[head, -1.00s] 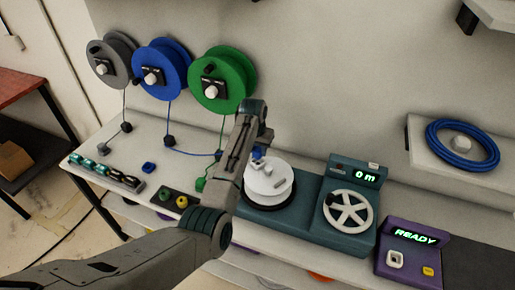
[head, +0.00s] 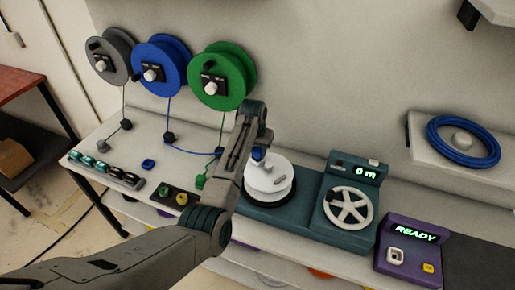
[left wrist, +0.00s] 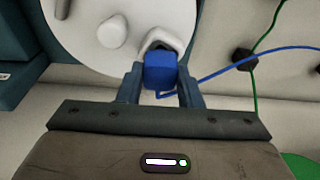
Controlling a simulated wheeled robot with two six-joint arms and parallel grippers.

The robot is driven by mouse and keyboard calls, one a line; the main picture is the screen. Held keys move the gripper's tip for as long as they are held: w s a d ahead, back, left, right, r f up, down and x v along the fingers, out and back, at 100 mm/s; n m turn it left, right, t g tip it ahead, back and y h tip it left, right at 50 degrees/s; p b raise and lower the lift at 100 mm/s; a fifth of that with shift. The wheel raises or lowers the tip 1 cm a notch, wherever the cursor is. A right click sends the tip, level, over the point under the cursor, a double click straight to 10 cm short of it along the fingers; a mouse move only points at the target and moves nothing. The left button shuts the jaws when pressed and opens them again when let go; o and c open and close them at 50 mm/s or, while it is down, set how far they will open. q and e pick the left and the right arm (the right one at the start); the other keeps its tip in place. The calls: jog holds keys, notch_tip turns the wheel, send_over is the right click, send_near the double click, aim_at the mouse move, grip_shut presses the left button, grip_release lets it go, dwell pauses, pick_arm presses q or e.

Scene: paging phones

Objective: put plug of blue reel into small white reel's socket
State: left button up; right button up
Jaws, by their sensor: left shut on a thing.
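The blue reel (head: 160,64) hangs on the wall between a grey and a green reel. Its blue cable runs down to the bench and across to my left gripper. My left gripper (left wrist: 160,82) is shut on the blue plug (left wrist: 160,70). The plug is at the socket (left wrist: 164,45) on the small white reel (left wrist: 85,35); whether it is fully in cannot be told. In the head view the white reel (head: 268,178) lies flat on the teal machine, partly behind my left arm. My right gripper is not in view.
The green reel (head: 221,76) and grey reel (head: 109,61) have cables hanging to the bench. The teal machine has a handwheel (head: 348,208) and a "0 m" display (head: 366,174). A purple "READY" box (head: 412,245) stands to its right. A blue coil (head: 463,141) rests on a shelf.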

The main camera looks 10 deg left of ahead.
aim_at(258, 150)
pick_arm(q)
jog(key=shift+f, duration=0.35)
dwell(0.3)
jog(key=o, duration=1.3)
jog(key=shift+r+p, duration=0.5)
jog(key=shift+r, duration=4)
